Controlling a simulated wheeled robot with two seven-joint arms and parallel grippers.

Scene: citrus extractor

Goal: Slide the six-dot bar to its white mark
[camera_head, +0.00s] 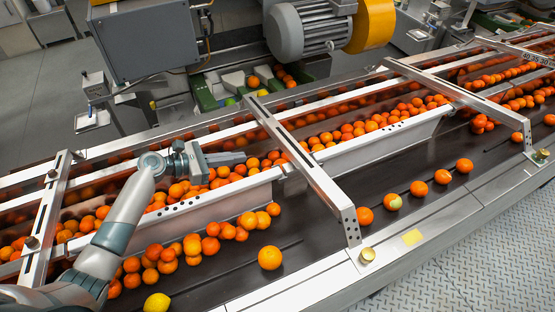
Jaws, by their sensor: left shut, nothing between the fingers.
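My left gripper (240,157) is shut and empty. Its fingers point right, over the fruit lane behind the near pale guide bar (232,198), left of the middle crossbar (305,165). This guide bar has dark dots near its left end. A second pale guide bar (352,151), right of the middle crossbar, has dots on its face. I cannot make out a white mark. My right gripper is not in view.
Oranges (400,117) crowd the lanes, and several loose ones lie on the dark belt (315,254). A lemon (157,303) lies at the bottom. Slotted crossbars (45,220) span the lanes. A brass knob (367,256) and a yellow label (412,237) are on the near frame.

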